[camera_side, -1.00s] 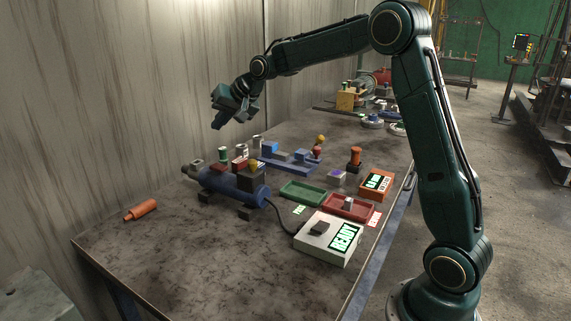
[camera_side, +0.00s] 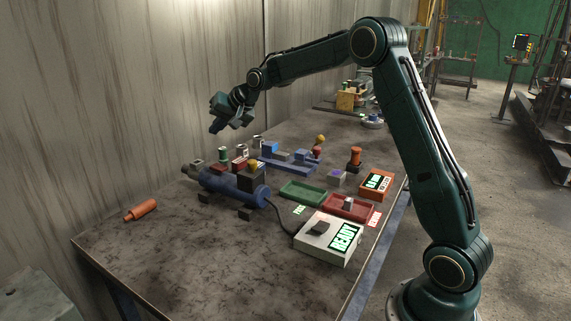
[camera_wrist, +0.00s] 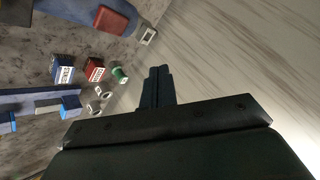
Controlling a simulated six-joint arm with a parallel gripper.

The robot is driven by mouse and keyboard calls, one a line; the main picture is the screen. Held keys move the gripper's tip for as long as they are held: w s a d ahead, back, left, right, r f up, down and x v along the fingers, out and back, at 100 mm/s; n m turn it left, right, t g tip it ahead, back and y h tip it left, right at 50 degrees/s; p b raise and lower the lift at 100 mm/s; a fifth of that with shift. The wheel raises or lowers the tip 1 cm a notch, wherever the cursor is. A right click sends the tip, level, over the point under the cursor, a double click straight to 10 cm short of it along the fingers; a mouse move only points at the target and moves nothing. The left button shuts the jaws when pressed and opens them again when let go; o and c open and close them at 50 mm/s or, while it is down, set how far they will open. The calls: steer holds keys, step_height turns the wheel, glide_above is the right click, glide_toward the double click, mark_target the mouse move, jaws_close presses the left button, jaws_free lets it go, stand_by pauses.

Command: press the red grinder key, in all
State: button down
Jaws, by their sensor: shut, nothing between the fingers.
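The blue cylindrical machine (camera_side: 238,186) lies on the table at the left and looks like the grinder. A red patch shows on its body in the wrist view (camera_wrist: 111,19); I cannot tell whether it is a key. A small red labelled block (camera_side: 240,164) stands behind the machine, and it also shows in the wrist view (camera_wrist: 95,68). My gripper (camera_side: 216,127) is shut and empty, in the air above and behind the machine. Its closed fingers (camera_wrist: 157,76) point toward the wall side in the wrist view. It touches nothing.
A white box with a lit display (camera_side: 327,239) stands in front, cabled to the machine. Green (camera_side: 303,194) and red (camera_side: 352,213) trays and an orange display box (camera_side: 377,186) lie right. An orange bottle-shaped piece (camera_side: 141,210) lies left. The front left table is clear.

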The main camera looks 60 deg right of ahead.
mark_target(222, 167)
steer(key=shift+f, duration=4.2)
steer(key=shift+f, duration=0.95)
steer(key=shift+r, duration=0.95)
stand_by(0.3)
steer(key=shift+r, duration=2.5)
